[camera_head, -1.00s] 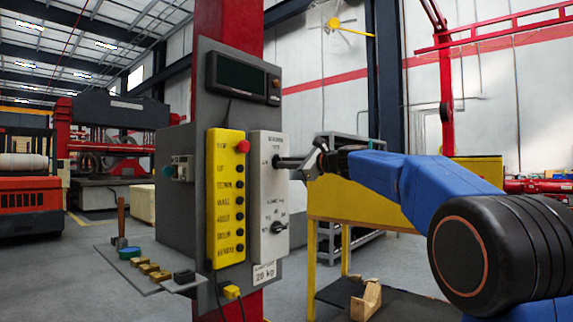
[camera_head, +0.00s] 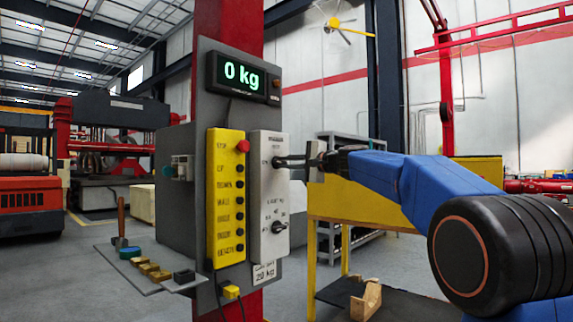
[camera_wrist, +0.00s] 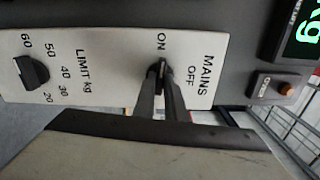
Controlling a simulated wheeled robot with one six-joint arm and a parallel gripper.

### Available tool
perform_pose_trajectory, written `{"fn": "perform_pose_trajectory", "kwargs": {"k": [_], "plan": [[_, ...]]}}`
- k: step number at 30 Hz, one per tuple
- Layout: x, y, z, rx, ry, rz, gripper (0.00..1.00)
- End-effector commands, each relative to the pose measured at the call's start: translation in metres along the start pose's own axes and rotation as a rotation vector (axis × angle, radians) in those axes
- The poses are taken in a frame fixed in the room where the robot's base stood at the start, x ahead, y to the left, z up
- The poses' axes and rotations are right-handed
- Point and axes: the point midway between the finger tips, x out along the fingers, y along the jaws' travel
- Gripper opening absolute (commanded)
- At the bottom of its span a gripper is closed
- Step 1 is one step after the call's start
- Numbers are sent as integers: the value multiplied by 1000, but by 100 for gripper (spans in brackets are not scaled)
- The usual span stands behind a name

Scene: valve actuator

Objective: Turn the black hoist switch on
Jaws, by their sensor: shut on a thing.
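The black hoist switch (camera_wrist: 159,67) is a knob on a white panel box (camera_head: 268,205), beside the words MAINS, ON and OFF in the wrist view. My gripper (camera_wrist: 163,80) is shut on the switch, its two dark fingers on either side of it. In the head view my gripper (camera_head: 280,162) reaches the upper part of the box from the right. The fingers hide much of the switch, so I cannot tell exactly where it points. The display (camera_head: 240,76) above is lit and reads 0 kg in the head view.
A lower limit knob (camera_head: 278,227) sits on the same box; it also shows in the wrist view (camera_wrist: 33,72). A yellow button pendant (camera_head: 227,200) with a red button hangs just left. A small shelf (camera_head: 125,262) with loose items juts out lower left.

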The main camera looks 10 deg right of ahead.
Motion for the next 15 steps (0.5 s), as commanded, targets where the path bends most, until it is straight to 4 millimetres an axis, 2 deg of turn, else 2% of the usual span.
{"fn": "perform_pose_trajectory", "kwargs": {"k": [15], "plan": [[0,2,0,-54,-2,4,0]]}}
